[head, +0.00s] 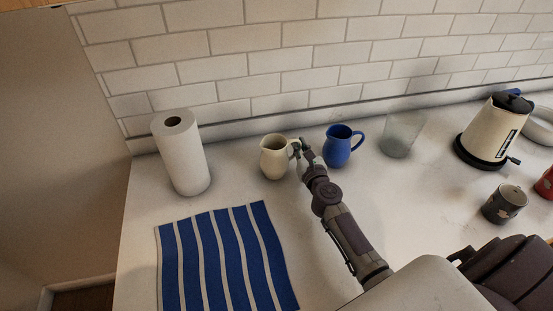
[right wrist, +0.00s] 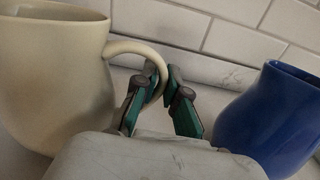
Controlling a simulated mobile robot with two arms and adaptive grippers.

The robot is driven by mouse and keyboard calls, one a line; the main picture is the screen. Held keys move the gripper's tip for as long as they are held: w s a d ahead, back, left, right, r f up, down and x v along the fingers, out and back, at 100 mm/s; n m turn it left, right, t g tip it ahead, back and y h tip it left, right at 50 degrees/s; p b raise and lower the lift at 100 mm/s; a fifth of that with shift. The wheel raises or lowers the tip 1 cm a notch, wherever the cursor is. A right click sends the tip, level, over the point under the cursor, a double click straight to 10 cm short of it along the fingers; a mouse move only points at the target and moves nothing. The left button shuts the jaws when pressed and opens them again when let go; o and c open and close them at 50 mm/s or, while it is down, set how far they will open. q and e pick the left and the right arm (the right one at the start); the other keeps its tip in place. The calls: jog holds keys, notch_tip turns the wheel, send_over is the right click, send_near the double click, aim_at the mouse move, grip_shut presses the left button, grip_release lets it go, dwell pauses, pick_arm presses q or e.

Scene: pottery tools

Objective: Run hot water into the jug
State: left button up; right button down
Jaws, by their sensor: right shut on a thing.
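A cream jug (head: 273,158) stands upright on the white counter, left of a blue jug (head: 338,147). My right gripper (head: 301,148) is at the cream jug's handle, on its right side. In the right wrist view, the cream jug (right wrist: 55,75) fills the left and its handle passes between the two fingers of my right gripper (right wrist: 160,85), which are shut on it. The blue jug (right wrist: 268,118) stands apart at the right of that view. No tap shows in either view. My left gripper is not in view.
A paper towel roll (head: 182,155) and a blue striped cloth (head: 226,262) are at left. A glass (head: 400,136), a cream kettle (head: 492,132) and a dark mug (head: 504,204) are at right. A tiled wall (head: 300,60) bounds the back. Bare counter lies between cloth and jugs.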

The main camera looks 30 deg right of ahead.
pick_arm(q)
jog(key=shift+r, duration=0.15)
pick_arm(e)
jog(key=shift+r, duration=0.2)
